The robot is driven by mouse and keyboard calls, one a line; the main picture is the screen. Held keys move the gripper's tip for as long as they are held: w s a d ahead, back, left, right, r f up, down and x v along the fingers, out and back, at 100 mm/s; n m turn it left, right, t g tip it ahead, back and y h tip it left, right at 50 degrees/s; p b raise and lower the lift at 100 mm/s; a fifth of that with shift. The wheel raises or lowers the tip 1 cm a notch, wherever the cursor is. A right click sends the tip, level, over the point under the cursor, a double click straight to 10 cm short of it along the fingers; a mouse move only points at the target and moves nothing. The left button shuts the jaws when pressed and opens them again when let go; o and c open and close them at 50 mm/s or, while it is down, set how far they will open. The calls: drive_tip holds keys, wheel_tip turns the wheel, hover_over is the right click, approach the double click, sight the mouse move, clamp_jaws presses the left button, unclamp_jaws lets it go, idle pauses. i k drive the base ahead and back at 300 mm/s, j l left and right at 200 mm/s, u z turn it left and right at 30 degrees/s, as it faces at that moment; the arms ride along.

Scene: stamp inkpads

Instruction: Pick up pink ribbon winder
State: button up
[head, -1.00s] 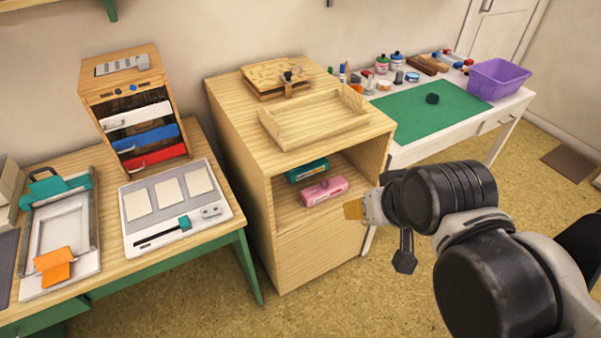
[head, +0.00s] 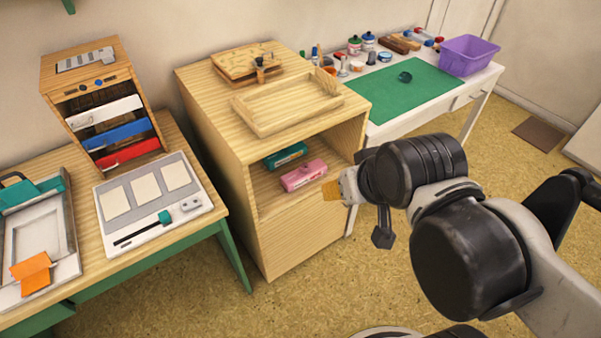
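The pink ribbon winder (head: 303,175) is a small pink block with a pale label. It lies on the open shelf of the wooden cabinet (head: 225,150), toward the front. A similar teal winder (head: 285,155) lies just behind it. My gripper (head: 331,190) is just right of the pink winder in the picture, close to the shelf opening, with an orange-tan tip showing. I cannot tell whether it touches the winder. The fingers are mostly hidden by my wrist, so their opening does not show.
The cabinet's side walls and top frame the shelf opening. A wooden tray (head: 262,128) sits on top. A worktable (head: 85,215) stands at left, and a white table with a green mat (head: 425,83) and a purple bin (head: 470,52) at back right. Floor is clear in front.

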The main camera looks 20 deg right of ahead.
sight(292, 182)
drive_tip(key=k+j+z, duration=0.2)
drive_tip(key=j, duration=0.2)
drive_tip(key=k+j+z, duration=0.3)
drive_tip(key=j, duration=0.35)
drive_tip(key=k+z, duration=0.05)
